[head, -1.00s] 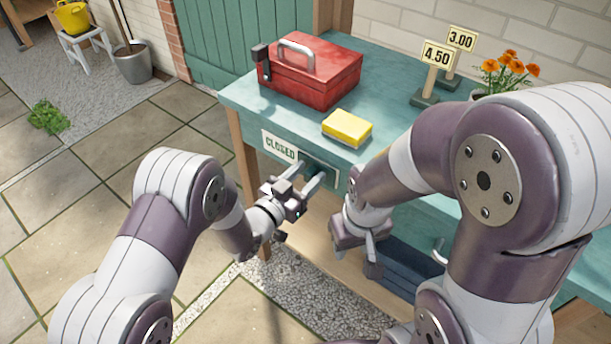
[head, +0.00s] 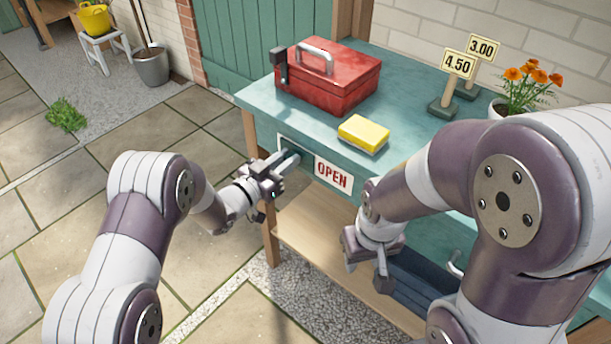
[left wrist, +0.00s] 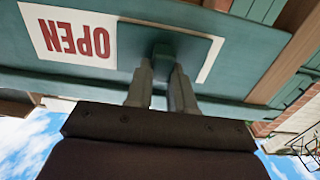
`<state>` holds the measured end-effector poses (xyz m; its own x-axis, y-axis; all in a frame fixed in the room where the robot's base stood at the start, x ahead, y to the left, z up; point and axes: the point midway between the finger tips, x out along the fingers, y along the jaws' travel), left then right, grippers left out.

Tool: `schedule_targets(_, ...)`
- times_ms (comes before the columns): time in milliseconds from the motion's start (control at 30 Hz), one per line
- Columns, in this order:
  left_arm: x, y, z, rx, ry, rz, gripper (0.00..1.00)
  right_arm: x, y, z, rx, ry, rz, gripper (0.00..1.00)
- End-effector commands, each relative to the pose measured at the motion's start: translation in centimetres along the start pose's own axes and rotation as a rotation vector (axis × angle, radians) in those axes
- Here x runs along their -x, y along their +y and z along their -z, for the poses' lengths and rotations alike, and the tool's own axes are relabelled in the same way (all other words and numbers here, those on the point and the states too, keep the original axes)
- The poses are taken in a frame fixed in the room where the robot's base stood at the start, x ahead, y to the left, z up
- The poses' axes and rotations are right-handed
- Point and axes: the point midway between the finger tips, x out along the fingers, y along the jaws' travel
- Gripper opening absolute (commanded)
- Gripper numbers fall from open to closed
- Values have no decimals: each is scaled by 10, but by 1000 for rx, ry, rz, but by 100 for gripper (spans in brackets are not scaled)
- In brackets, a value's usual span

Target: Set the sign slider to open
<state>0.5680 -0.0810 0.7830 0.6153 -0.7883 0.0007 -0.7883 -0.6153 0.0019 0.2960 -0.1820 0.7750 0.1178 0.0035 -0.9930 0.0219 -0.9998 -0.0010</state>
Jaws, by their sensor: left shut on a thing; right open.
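The sign on the front edge of the teal bench shows the word OPEN (head: 332,175) in red on white. The sign slider (head: 306,158), a teal plate with a knob, sits to the left of that word. In the left wrist view the OPEN lettering (left wrist: 78,40) appears upside down beside the slider plate (left wrist: 128,45). My left gripper (head: 283,160) is shut on the slider's knob, which is partly hidden between the fingers. It also shows in the left wrist view (left wrist: 162,78). My right gripper (head: 368,270) is open and empty in front of the bench, lower right of the sign.
A red metal box (head: 328,80) and a yellow sponge (head: 363,134) rest on the bench top (head: 405,85). Price signs (head: 458,65) and a pot of orange flowers (head: 527,90) stand further right. A dark blue crate (head: 425,285) sits below.

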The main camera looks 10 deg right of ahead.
Motion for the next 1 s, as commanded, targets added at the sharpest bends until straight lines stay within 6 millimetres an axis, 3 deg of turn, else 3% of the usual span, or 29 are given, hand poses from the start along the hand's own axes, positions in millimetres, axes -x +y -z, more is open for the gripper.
schedule_targets(133, -1, -14, 2, -4, 6, 0, 0, -2, 0, 0, 0, 0, 0, 43)
schedule_targets(433, -1, -16, 4, -5, 7, 3, 0, -2, 0, 0, 0, 0, 0, 43)
schedule_targets(467, -1, -17, 4, -5, 7, 4, 32, -2, 0, 0, 0, 0, 0, 43)
schedule_targets(500, -1, -17, 4, -5, 7, 4, 45, -2, 0, 0, 0, 0, 0, 43)
schedule_targets(533, -1, -16, 4, -5, 7, 3, 49, -2, 0, 0, 0, 0, 0, 43)
schedule_targets(833, 3, -15, 2, -2, 2, 2, 49, -2, 0, 0, 0, 0, 0, 43)
schedule_targets(1000, 35, -16, 3, 0, 0, 5, 49, 4, 0, 0, 0, 0, 0, 43)
